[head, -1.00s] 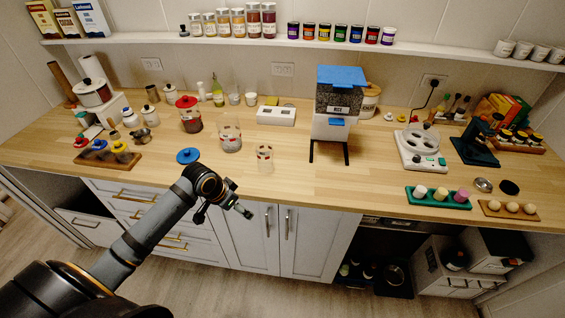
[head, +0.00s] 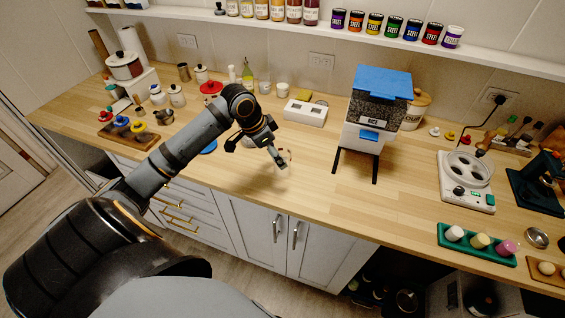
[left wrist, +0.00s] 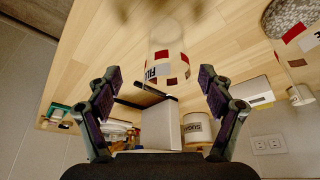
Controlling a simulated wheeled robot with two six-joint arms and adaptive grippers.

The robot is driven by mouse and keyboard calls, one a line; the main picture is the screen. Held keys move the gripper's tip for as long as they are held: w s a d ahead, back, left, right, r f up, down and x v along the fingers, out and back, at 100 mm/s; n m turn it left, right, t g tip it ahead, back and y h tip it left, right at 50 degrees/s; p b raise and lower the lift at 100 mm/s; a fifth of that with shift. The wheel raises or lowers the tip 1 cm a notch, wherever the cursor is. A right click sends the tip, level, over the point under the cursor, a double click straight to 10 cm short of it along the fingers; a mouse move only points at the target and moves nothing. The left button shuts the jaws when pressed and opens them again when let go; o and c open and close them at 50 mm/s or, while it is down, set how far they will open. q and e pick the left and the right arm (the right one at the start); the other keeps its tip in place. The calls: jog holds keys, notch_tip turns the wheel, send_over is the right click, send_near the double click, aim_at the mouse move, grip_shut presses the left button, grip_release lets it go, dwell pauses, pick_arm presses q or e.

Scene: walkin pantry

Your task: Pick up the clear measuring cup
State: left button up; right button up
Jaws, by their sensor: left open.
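The clear measuring cup (left wrist: 168,48) has red and white patches and lettering on its side. In the left wrist view it stands on the wooden counter, ahead of and between the spread fingers of my left gripper (left wrist: 160,80). The gripper is open, and no finger is seen touching the cup. In the head view my left gripper (head: 281,161) is at the cup (head: 288,156) near the counter's front edge and hides much of it. My right gripper is not in view.
A rice dispenser (head: 379,100) with a blue lid stands right of the cup. A filled clear container (left wrist: 292,18) is beside the cup in the wrist view. A white box (head: 305,112) is behind. A blue lid (head: 208,147) lies left, partly behind my arm.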

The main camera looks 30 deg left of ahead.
pick_arm(q)
jog(key=x, duration=0.2)
jog(key=shift+w+f, duration=0.2)
jog(key=shift+w, duration=0.05)
jog(key=shift+f, duration=0.2)
jog(key=x, duration=0.3)
jog(key=p+x, duration=0.1)
jog(key=shift+w+a+f, duration=0.15)
jog(key=shift+a+f, duration=0.15)
jog(key=shift+f, duration=0.1)
jog(key=shift+w+f, duration=0.1)
jog(key=shift+f, duration=0.1)
jog(key=shift+c, duration=1.4)
jog(key=c, duration=0.9)
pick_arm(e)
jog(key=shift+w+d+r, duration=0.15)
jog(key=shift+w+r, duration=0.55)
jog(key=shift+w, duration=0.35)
pick_arm(q)
jog(key=shift+r, duration=0.1)
